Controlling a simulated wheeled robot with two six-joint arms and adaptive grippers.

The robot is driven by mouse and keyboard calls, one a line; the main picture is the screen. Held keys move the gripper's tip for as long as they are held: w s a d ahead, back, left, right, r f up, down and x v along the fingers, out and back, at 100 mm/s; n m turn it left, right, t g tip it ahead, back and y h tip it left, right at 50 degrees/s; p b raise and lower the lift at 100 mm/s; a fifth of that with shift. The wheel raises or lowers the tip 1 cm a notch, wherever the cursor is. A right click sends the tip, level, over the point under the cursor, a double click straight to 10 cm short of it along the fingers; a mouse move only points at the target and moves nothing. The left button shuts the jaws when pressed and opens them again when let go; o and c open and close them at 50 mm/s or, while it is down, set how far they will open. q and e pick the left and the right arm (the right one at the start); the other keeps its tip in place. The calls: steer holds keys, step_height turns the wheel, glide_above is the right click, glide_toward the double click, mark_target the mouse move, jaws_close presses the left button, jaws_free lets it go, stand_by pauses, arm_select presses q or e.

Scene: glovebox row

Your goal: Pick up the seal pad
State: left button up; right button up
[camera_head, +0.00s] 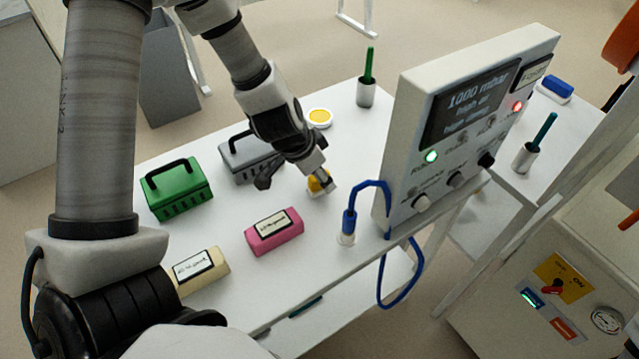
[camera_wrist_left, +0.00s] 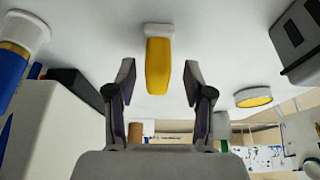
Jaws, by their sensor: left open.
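A small yellow block with a white end (camera_wrist_left: 158,66) stands out between my left fingers in the left wrist view. It looks like the seal pad, though I see no label on it. In the head view its yellow part (camera_head: 315,184) is partly hidden by my gripper. My left gripper (camera_wrist_left: 159,86) is open, with one finger on each side of the block and a visible gap to both. In the head view the gripper (camera_head: 298,178) is low over the white table (camera_head: 215,235). My right gripper is not in view.
A round white dish with a yellow centre (camera_head: 319,118) lies behind the gripper. A grey case (camera_head: 240,160), a green case (camera_head: 175,190), a pink block (camera_head: 273,232) and a cream block (camera_head: 203,270) are to the left. A panel (camera_head: 465,125) with a blue cable (camera_head: 383,285) stands right.

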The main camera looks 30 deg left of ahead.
arm_select(q)
steer(key=shift+s+d+r, duration=0.1)
steer(key=shift+r, duration=0.1)
steer(key=shift+s+r, duration=0.1)
steer(key=shift+c, duration=1.1)
jaws_close()
